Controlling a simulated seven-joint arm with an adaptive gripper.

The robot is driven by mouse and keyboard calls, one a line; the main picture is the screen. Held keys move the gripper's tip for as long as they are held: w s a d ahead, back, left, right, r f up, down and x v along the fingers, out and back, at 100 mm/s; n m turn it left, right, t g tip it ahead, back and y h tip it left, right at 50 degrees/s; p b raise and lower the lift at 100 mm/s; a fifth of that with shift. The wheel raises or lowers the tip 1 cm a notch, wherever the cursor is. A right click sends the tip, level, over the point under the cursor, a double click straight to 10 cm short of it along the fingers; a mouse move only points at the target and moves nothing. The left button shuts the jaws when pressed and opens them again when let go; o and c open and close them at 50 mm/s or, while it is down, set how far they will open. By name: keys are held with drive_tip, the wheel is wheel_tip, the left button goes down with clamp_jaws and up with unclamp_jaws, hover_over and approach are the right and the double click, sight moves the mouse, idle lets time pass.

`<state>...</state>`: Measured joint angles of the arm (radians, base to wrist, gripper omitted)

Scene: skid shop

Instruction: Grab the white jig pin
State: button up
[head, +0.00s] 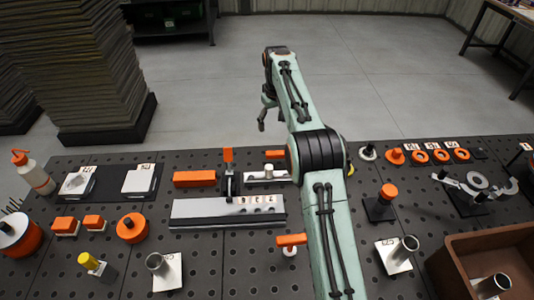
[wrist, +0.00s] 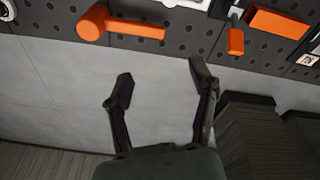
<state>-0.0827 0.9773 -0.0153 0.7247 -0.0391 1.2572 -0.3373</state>
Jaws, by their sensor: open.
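No piece shows clearly enough to be named the white jig pin for sure. A white post (head: 290,252) stands under an orange handle near the front middle. My gripper (head: 267,114) is open and empty, past the back edge of the bench, above the floor. In the wrist view its two fingers (wrist: 161,80) are spread with only floor between them.
The dark perforated bench (head: 215,245) is crowded. An orange block (head: 194,179), toggle clamps and a long grey plate (head: 228,213) lie left of my arm. A brown bin (head: 455,275) stands at front right. Dark stacked sheets (head: 75,65) stand behind left.

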sight(269, 167)
drive_tip(key=f, duration=0.6)
drive_tip(key=s+f+g, duration=0.1)
drive_tip(key=f, duration=0.5)
drive_tip(key=a+f+g, duration=0.1)
drive_tip(key=f, duration=0.5)
drive_tip(key=shift+s, duration=0.4)
clamp_jaws()
